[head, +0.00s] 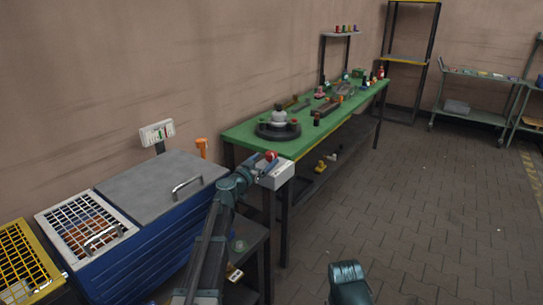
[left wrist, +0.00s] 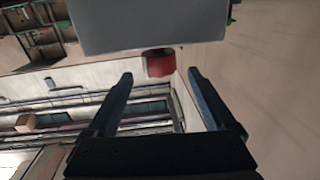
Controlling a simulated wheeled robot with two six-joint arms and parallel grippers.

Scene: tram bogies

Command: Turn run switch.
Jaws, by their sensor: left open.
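A pale grey box (head: 281,174) is fixed at the near corner of the green workbench. A red round knob (head: 271,155) sits at this box, and I take it to be the run switch. My left gripper (head: 264,162) is right at the knob. In the left wrist view the red knob (left wrist: 160,64) stands out from the grey box (left wrist: 150,25). The two open fingers of my left gripper (left wrist: 161,76) point toward the knob, one on each side, with nothing between them visibly gripped. Contact cannot be told. My right gripper is not in view.
The green workbench (head: 240,136) carries a dark round fixture (head: 278,129) and several small parts. A blue cabinet (head: 150,235) with a grey lid and mesh-topped bins stands left. A white panel (head: 157,132) is behind it. The paved floor (head: 440,200) at right is clear.

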